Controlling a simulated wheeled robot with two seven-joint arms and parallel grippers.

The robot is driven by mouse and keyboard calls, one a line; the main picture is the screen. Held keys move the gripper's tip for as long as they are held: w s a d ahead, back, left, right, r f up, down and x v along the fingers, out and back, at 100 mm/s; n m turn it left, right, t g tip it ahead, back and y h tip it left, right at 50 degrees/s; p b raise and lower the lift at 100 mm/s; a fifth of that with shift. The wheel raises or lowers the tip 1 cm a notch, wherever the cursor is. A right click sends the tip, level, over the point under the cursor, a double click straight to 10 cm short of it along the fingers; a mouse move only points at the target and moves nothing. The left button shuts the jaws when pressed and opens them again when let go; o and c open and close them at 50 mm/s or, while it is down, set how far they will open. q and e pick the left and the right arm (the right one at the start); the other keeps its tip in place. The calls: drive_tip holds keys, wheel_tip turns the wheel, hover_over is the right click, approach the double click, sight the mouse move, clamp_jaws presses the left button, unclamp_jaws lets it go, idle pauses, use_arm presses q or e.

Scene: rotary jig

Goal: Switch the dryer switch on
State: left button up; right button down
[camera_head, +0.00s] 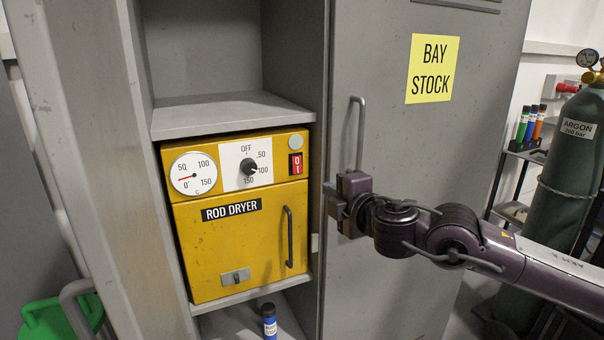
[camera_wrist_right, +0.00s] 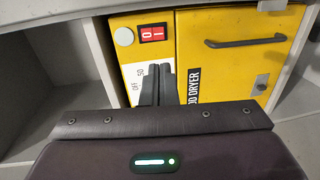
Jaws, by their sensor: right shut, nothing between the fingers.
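The rod dryer (camera_head: 240,245) is a yellow box on a shelf in a grey cabinet. Its dryer switch (camera_head: 296,164) is a small red rocker marked 0 and I at the upper right of the front. The switch also shows in the right wrist view (camera_wrist_right: 155,33), unobstructed; I cannot tell which side is pressed. My right gripper (camera_head: 329,193) is right of the switch and apart from it in the head view. Its dark fingers (camera_wrist_right: 159,76) are together and empty, pointing toward the dryer's front panel. My left gripper is out of view.
A black knob (camera_head: 249,168) and a round gauge (camera_head: 194,174) sit left of the switch. The dryer door handle (camera_head: 288,237) sticks out below it. The open cabinet door (camera_head: 440,140), with a handle (camera_head: 358,135), stands behind my right arm.

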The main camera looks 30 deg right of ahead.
drive_tip(key=shift+w+p, duration=0.5)
drive_tip(key=shift+w, duration=0.2)
drive_tip(key=p, duration=0.5)
approach(298, 172)
drive_tip(key=w, duration=0.6)
drive_tip(key=shift+w+f, duration=0.1)
drive_tip(key=shift+f, duration=0.15)
drive_tip(key=shift+w+d+f, duration=0.1)
drive_tip(key=shift+w+f, duration=0.1)
drive_tip(key=shift+w, duration=0.15)
